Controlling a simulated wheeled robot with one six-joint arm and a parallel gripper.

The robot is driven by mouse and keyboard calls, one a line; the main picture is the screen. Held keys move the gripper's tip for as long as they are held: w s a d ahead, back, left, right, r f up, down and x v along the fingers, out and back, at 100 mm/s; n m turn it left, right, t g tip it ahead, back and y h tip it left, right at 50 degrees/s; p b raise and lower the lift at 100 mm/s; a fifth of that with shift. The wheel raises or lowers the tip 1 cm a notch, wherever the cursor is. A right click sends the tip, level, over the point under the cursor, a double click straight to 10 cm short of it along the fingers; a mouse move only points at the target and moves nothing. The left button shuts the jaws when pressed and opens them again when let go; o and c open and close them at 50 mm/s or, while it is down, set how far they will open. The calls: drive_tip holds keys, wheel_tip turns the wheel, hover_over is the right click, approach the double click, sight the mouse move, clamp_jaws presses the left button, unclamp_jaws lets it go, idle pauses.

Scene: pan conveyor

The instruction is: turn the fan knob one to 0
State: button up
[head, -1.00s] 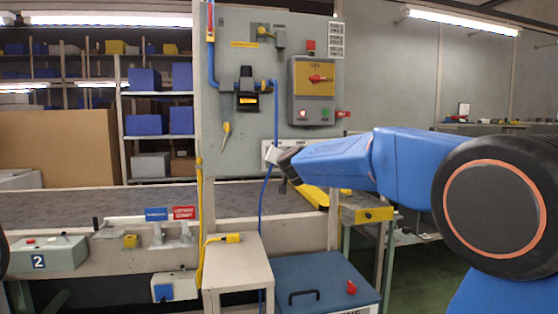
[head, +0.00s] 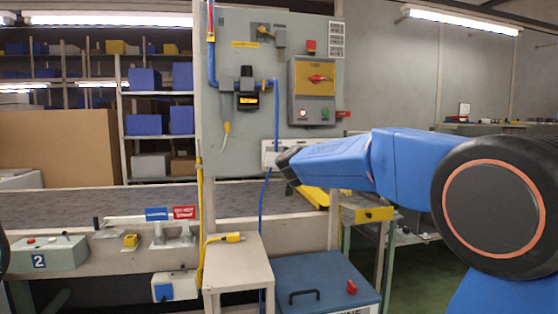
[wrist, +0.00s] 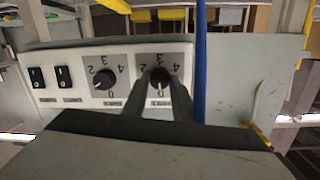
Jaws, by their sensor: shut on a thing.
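In the wrist view a white switch panel (wrist: 70,56) carries two round black knobs on grey number plates. My gripper (wrist: 163,82) has its two dark fingers on either side of the right-hand knob (wrist: 160,76) and is shut on it. This knob's white mark points down, towards the 0. The other knob (wrist: 103,78) stands free on the left, its mark pointing lower left. The labels under both knobs are too blurred to read. In the head view the panel (head: 268,150) is partly hidden behind the tip of my arm.
Two black rocker switches (wrist: 49,77) sit left of the knobs. A blue cable (wrist: 200,70) runs close to the right of my fingers. A grey control box (head: 314,105) with a red-handled switch is above. The conveyor belt (head: 110,200) lies below.

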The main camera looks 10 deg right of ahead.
drive_tip(key=o, duration=1)
drive_tip(key=shift+o, duration=0.2)
drive_tip(key=s+r, duration=0.1)
drive_tip(key=s, duration=1.6)
drive_tip(key=shift+s+a, duration=0.15)
drive_tip(key=shift+a, duration=0.2)
drive_tip(key=shift+s, duration=0.1)
drive_tip(key=s+a+f+n+g+y, duration=0.2)
drive_tip(key=s+f+n+g+y, duration=0.35)
drive_tip(key=s+f, duration=1.25)
drive_tip(key=s+d+f+m+g+h, duration=0.1)
drive_tip(key=s+d+f+g+h, duration=0.1)
drive_tip(key=s+d+f, duration=0.3)
drive_tip(key=s+d+f+m+g+h, duration=0.2)
drive_tip(key=s+d+f+g, duration=0.3)
drive_tip(key=s+f, duration=0.7)
drive_tip(key=s, duration=0.4)
